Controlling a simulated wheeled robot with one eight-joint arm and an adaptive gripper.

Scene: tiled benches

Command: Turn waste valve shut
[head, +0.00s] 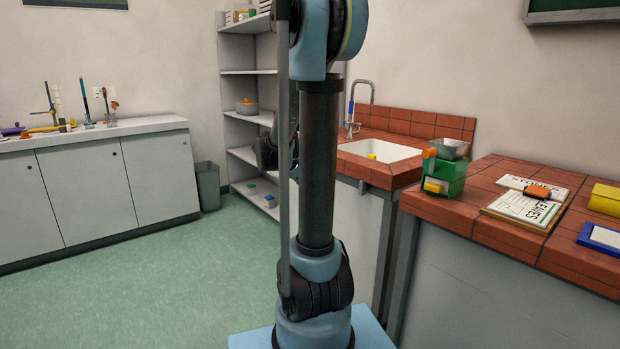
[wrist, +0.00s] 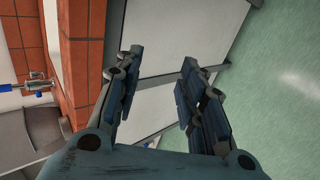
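I cannot make out a clearly marked waste valve in either view. A chrome tap (head: 355,112) with a blue part stands behind the white sink (head: 381,151) in the head view. A chrome fitting with blue ends (wrist: 36,85) shows at the left edge of the wrist view, beside the tiled counter. My gripper (wrist: 160,90) is open and empty, its two dark fingers well apart, with cabinet fronts and green floor beyond. In the head view my gripper (head: 267,152) is partly hidden behind my arm, left of the sink.
The red-tiled bench (head: 510,232) at right carries a green box (head: 447,176) with a metal bowl (head: 449,148) above it, and a leaves booklet (head: 523,207). A grey shelf (head: 238,103), a bin (head: 208,186) and white cabinets (head: 88,188) stand left. The green floor is clear.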

